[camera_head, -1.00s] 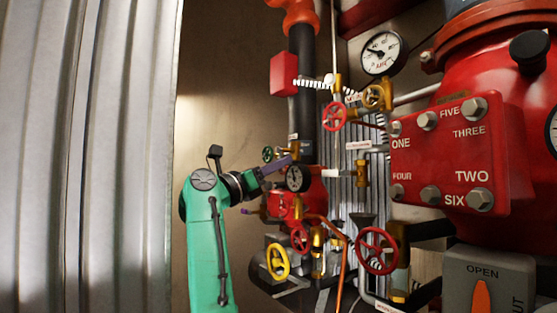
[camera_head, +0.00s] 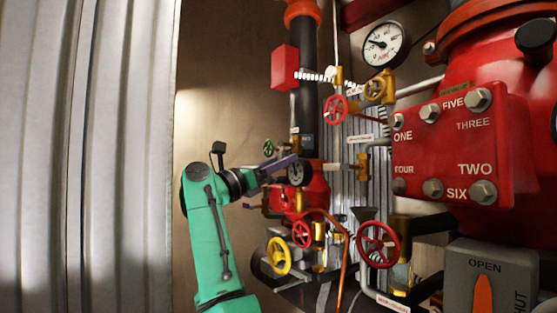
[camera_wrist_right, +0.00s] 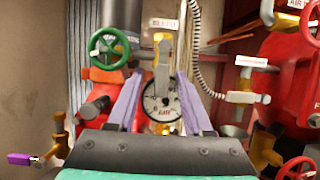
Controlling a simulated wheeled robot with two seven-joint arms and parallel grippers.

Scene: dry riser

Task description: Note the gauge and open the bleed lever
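My right gripper (camera_head: 290,160) reaches in on the green arm, with purple fingers by a small round gauge (camera_head: 297,173). In the right wrist view the fingers (camera_wrist_right: 161,74) are apart and empty. That gauge (camera_wrist_right: 161,103) shows between them, its face partly covered by a brass fitting with a pale upright handle (camera_wrist_right: 161,52). A white tag (camera_wrist_right: 163,23) above it is partly legible; I cannot tell for certain that this handle is the bleed lever. A larger white gauge (camera_head: 385,43) hangs upper right, its needle pointing to the upper left. My left gripper is out of view.
A green handwheel (camera_wrist_right: 109,48) is left of the fingers, and a coiled hose (camera_wrist_right: 196,50) right. Red handwheels (camera_head: 378,245), a yellow handwheel (camera_head: 278,256) and a red numbered plate (camera_head: 450,150) crowd the right. A corrugated metal panel (camera_head: 85,150) stands left.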

